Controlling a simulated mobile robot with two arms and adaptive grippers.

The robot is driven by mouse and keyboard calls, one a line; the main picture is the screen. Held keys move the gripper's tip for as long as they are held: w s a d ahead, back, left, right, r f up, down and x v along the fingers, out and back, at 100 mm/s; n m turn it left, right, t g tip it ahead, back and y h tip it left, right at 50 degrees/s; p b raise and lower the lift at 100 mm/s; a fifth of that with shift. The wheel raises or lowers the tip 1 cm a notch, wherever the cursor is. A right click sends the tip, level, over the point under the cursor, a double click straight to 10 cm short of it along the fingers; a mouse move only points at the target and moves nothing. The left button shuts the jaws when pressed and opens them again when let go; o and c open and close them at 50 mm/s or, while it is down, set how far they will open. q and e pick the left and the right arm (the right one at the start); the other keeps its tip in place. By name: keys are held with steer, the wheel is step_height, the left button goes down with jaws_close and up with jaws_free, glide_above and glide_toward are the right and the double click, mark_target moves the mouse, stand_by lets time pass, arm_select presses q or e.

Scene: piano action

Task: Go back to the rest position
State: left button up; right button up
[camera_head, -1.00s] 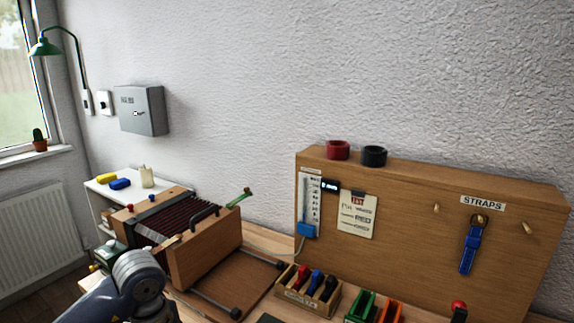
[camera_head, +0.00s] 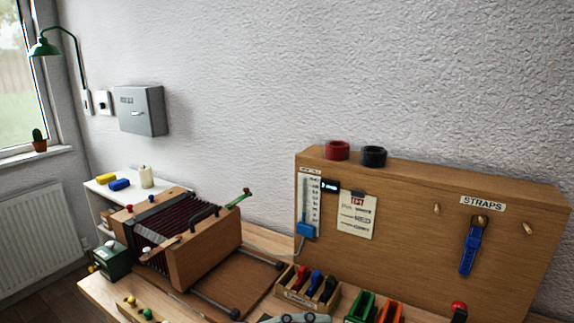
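The task names no object. A grey jointed part (camera_head: 292,318) shows at the bottom edge of the head view, beside the tool box. It looks like part of my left gripper, but it is cut off, so I cannot tell whether it is open or shut. My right gripper is not in view. The concertina-like box with dark bellows (camera_head: 180,240) stands on the bench at left, apart from that grey part.
A wooden board (camera_head: 400,220) with a blue strap (camera_head: 471,250) stands at right. A wooden box (camera_head: 306,303) of coloured-handled tools, green (camera_head: 360,305) and orange (camera_head: 388,312) holders stand before it. A green box (camera_head: 112,262) is at left.

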arm_select(q)
step_height(320, 180, up, 6)
steer(key=w+a+n+t+h, duration=0.2)
steer(key=n+t+h, duration=0.15)
steer(key=t, duration=0.25)
steer(key=w+a+r+n+t+y, duration=0.1)
steer(key=w+a+n+t+y, duration=0.5)
steer(key=a+n+t+y, duration=0.5)
steer(key=a+f+n+g+y, duration=0.2)
steer(key=a+f+n+y, duration=0.85)
steer(key=f, duration=0.45)
steer(key=s+a+f+g+y, duration=0.1)
steer(key=s+f+g, duration=0.25)
steer(key=f, duration=0.35)
steer(key=s+a+f+g, duration=0.2)
steer(key=s+f+g, duration=0.1)
steer(key=s+f, duration=0.25)
steer(key=s+d+f+m+g+h, duration=0.1)
steer(key=s+d+f+m+g, duration=0.1)
steer(key=s+f+g, duration=0.75)
steer(key=s+f+t, duration=0.1)
steer(key=s+f, duration=0.2)
steer(key=f, duration=1.1)
steer(key=s+f, duration=0.3)
steer(key=f, duration=1)
steer(key=s+a+f, duration=0.3)
steer(key=s+f, duration=1.1)
steer(key=s, duration=0.2)
steer(key=shift+s+f+g, duration=0.3)
steer(key=shift+g, duration=0.1)
